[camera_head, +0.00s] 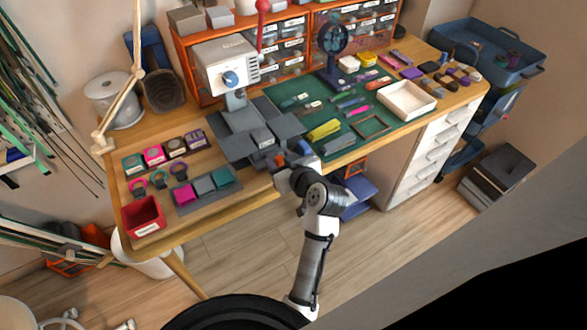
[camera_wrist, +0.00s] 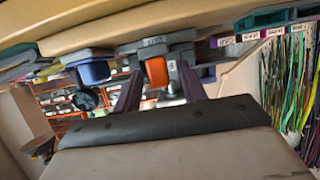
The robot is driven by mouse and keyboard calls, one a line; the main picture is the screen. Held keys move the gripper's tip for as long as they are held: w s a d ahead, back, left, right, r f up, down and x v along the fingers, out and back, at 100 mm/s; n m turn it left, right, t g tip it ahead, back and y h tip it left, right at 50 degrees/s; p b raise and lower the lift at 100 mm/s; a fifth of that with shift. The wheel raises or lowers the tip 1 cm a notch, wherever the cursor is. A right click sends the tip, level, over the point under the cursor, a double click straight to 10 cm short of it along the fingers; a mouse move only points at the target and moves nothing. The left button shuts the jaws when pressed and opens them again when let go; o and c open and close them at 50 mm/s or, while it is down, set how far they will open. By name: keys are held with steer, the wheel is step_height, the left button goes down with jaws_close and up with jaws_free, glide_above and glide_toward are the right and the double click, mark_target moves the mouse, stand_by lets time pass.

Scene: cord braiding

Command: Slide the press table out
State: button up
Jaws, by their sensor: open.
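The press stands at the back of the wooden desk in the head view, with a white head (camera_head: 226,68) and a blue knob. Its grey table (camera_head: 240,122) lies below the head, among flat grey plates reaching toward the desk's front edge. My gripper (camera_head: 281,167) is at that front edge, close to the grey parts.
A blue piece (camera_wrist: 93,72) sits beside the fingers in the wrist view. A green mat (camera_head: 290,92) with pens and a white tray (camera_head: 407,99) lie to the right. A red bin (camera_head: 143,217) and a swatch tray (camera_head: 207,190) are at the left.

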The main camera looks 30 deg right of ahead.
steer(key=b+v, duration=0.2)
steer(key=v, duration=1.1)
